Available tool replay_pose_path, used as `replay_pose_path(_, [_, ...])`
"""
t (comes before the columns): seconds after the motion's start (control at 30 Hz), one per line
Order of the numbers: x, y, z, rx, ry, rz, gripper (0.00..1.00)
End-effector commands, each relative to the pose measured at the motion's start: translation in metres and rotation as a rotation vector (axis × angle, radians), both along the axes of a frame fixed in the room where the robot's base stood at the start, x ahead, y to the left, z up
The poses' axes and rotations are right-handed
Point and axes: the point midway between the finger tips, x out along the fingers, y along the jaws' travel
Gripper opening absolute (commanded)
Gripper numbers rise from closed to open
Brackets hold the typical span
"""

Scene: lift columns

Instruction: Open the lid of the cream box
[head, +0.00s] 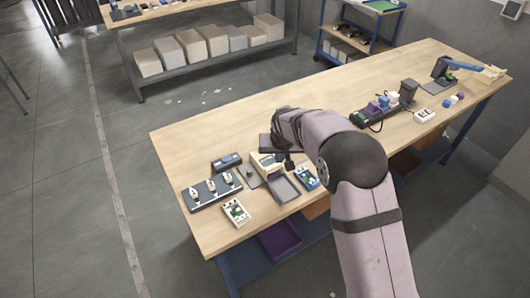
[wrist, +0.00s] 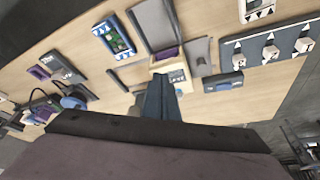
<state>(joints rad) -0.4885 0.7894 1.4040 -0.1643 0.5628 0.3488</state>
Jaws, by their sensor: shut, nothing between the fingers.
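The cream box (head: 262,161) stands on the wooden table, left of centre in the head view, with my gripper (head: 287,161) at its right side. It also shows in the wrist view (wrist: 174,68), just beyond my fingertips (wrist: 162,82). A purple patch shows at the box's edge beside a grey tray. My fingers are shut and hold nothing. They hide part of the box, and I cannot tell whether they touch it. The state of the lid is unclear.
A grey tray (head: 283,189), a blue-framed board (head: 307,178), a dark blue device (head: 227,161), a rack with white pieces (head: 212,190) and a cream meter (head: 236,212) crowd around the box. Bare table (head: 220,140) lies behind them.

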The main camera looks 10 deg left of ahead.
Motion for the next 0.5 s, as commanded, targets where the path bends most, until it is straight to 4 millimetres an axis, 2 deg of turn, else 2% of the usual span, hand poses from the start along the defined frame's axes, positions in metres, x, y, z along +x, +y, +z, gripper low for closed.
replay_pose_path(0.5, [0.0, 0.0, -0.025, -0.001, 0.002, 0.0, 0.0])
